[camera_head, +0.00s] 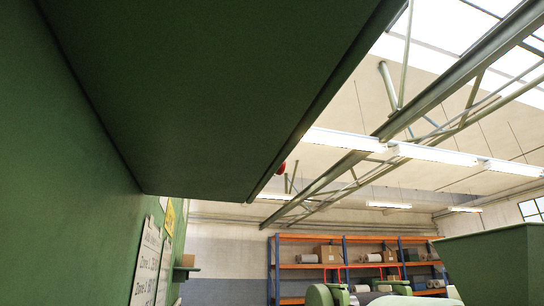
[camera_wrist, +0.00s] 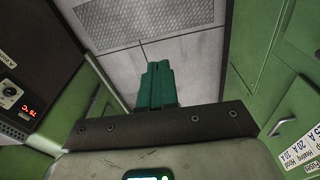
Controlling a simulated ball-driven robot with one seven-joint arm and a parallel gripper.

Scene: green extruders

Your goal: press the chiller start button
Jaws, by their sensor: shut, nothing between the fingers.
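My gripper (camera_wrist: 158,67) is in the wrist view, its two green fingers shut together with nothing between them. They point away from the camera toward a grey panelled surface (camera_wrist: 135,42). No chiller start button can be made out in either view. A dark control panel (camera_wrist: 38,55) is to the left of my gripper in the wrist view. It carries a small knob (camera_wrist: 12,90) and a red lit display (camera_wrist: 29,112). My gripper is apart from this panel. My gripper is not seen in the head view.
Green cabinet surfaces (camera_wrist: 255,60) stand close on the right, with a handle and white labels (camera_wrist: 295,145). In the head view a large green overhang (camera_head: 210,90) fills the upper left. Orange and blue shelving (camera_head: 344,262) and a green machine housing (camera_head: 492,262) stand beyond.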

